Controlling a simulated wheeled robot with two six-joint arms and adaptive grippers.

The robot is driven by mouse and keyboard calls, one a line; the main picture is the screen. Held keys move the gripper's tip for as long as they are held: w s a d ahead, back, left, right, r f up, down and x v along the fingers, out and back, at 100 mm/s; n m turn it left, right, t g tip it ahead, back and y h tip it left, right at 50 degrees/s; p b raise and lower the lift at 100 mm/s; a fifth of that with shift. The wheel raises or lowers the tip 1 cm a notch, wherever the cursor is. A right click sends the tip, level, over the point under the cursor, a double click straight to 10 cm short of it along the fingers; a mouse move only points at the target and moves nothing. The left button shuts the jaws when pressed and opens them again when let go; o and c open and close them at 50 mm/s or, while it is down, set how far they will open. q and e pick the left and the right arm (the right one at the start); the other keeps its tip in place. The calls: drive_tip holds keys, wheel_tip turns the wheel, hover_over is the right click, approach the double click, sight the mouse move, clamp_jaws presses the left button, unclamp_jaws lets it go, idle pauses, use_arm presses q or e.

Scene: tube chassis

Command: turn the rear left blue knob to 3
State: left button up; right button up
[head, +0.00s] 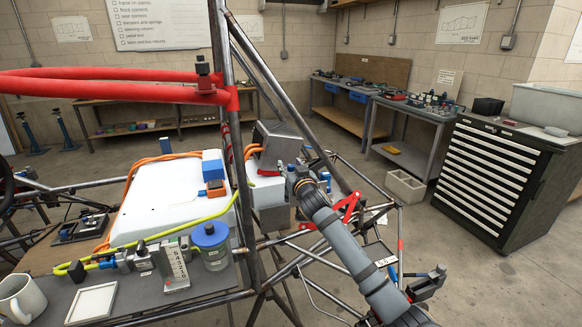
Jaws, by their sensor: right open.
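My right arm comes in from the lower right and reaches up and left to the rear of the tube chassis. My right gripper (290,172) is at its far end, open, mostly hidden behind my own wrist. Whether the gripper touches either cannot be told. My left gripper is not in view.
Steel chassis tubes (236,130) and a red rocker (348,209) surround the arm's end. A white box (160,212), blue-capped reservoir (211,250) and mug (22,297) lie left. A tool cabinet (487,180) stands right, with open floor before it.

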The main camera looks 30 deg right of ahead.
drive_tip(key=v, duration=1.2)
